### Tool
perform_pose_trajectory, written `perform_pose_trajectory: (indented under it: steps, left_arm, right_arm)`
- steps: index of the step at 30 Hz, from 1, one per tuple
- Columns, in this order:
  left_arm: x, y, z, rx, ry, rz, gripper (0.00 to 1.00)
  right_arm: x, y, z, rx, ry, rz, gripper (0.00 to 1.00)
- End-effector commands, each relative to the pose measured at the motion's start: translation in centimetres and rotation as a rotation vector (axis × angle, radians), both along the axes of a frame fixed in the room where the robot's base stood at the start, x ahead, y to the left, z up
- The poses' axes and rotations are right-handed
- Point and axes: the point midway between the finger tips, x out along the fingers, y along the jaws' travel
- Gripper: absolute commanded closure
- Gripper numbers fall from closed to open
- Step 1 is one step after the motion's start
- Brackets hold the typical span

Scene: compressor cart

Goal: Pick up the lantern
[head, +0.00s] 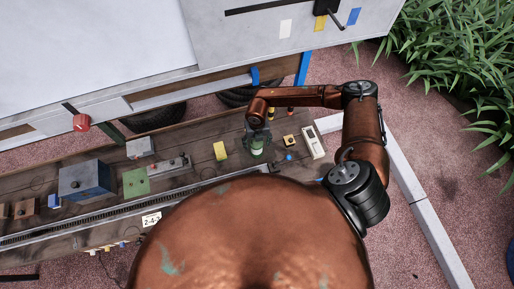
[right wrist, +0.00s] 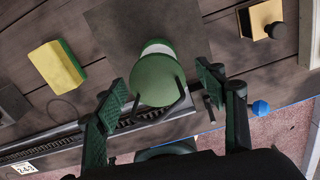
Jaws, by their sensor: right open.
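The lantern (head: 257,152) is a small green and white object on the wooden bench, below my right gripper (head: 257,133) in the head view. In the right wrist view the lantern (right wrist: 157,80) shows a rounded green top, a white band and a dark wire handle. The two green-padded fingers of my right gripper (right wrist: 162,80) are open, one on each side of the lantern, with gaps visible. The lantern's base is partly hidden by its top. My left gripper is not in view.
A yellow and green sponge (right wrist: 57,65) lies left of the lantern. A yellow box with a black knob (right wrist: 262,20) and a white device (head: 312,142) are to the right.

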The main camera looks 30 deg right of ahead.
Motion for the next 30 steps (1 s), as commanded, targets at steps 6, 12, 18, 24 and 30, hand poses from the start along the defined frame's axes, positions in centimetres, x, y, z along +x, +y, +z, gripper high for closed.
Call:
perform_pose_trajectory:
  steps: [6, 12, 18, 24, 30]
  left_arm:
    - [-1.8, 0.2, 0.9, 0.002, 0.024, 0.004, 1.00]
    - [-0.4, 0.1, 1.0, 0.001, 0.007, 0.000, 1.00]
    - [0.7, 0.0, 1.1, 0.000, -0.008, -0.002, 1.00]
    - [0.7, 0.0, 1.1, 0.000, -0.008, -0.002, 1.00]
    - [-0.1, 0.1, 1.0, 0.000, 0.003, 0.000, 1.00]
  right_arm:
    - [0.0, -0.1, -2.9, 0.000, 0.002, -0.004, 0.36]
    - [0.1, -0.1, -3.4, 0.001, 0.001, -0.004, 0.36]
    - [0.0, -0.1, -3.4, 0.001, 0.001, -0.005, 0.43]
    - [0.0, -0.1, -3.4, 0.001, 0.001, -0.006, 0.56]
    - [0.0, -0.1, -3.4, 0.001, 0.001, -0.006, 0.70]
